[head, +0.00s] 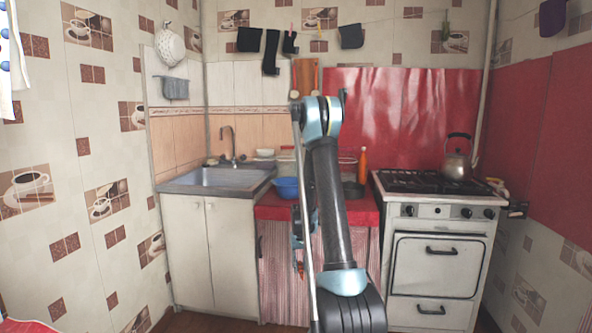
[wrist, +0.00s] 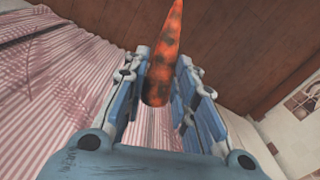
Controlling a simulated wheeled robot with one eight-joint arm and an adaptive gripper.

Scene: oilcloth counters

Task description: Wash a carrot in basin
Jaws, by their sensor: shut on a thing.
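The carrot (wrist: 166,50) is orange with dark, dirty-looking patches. In the wrist view it stands lengthwise between the fingers of my gripper (wrist: 160,76), which is shut on it. Its pointed end reaches beyond the fingertips. In the head view my gripper (head: 298,245) is mostly hidden behind my arm, in front of the striped curtain. A bit of orange shows below it. The metal sink basin (head: 215,178) is at the left, set in the counter, with a tap (head: 230,143) behind it. The carrot is away from the basin, lower and to its right.
A blue bowl (head: 286,187) stands on the red-covered counter (head: 268,208), right of the sink. An orange bottle (head: 362,164) and a dark pan (head: 352,189) are behind my arm. The stove (head: 440,250) with a kettle (head: 457,164) is at right. The striped curtain (head: 276,262) hangs below the counter.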

